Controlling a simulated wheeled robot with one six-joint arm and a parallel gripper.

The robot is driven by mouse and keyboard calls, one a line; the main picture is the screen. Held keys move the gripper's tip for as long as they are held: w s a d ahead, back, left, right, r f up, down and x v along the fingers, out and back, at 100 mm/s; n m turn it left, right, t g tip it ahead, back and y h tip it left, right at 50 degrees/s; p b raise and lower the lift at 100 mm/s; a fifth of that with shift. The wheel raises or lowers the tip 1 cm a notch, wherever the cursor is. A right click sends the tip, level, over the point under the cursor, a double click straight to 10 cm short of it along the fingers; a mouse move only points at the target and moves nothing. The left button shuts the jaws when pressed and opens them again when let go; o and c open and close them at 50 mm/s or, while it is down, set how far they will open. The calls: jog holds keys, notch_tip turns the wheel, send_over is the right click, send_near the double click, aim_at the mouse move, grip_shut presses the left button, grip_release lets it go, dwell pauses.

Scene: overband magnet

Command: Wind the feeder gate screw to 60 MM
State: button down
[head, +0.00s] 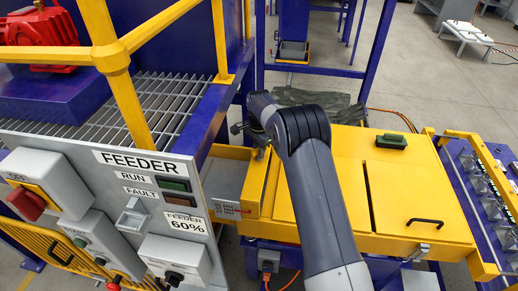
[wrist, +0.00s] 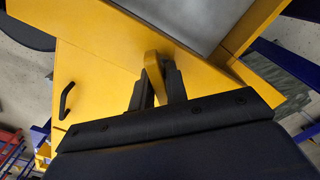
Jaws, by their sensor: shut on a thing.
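My gripper (wrist: 155,84) is shut on a narrow yellow handle (wrist: 152,66) in the wrist view, one dark finger on each side of it. The handle stands at the edge of a yellow housing; I cannot tell whether it belongs to the gate screw. In the head view my arm reaches over the yellow feeder housing (head: 318,190), and its wrist hides the handle and most of the gripper.
A grey FEEDER panel (head: 150,170) with switch boxes, reading FEEDER 60%, stands at left. A yellow railing (head: 115,60) rises behind it. The housing lid carries a black handle (head: 425,221) and a dark green block (head: 391,141). Blue frame posts stand behind my wrist.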

dwell(0.4)
jog(key=n, duration=0.4)
jog(key=shift+n, duration=0.4)
jog(key=n, duration=0.4)
jog(key=shift+n, duration=0.4)
jog(key=n, duration=0.4)
jog(key=shift+n, duration=0.4)
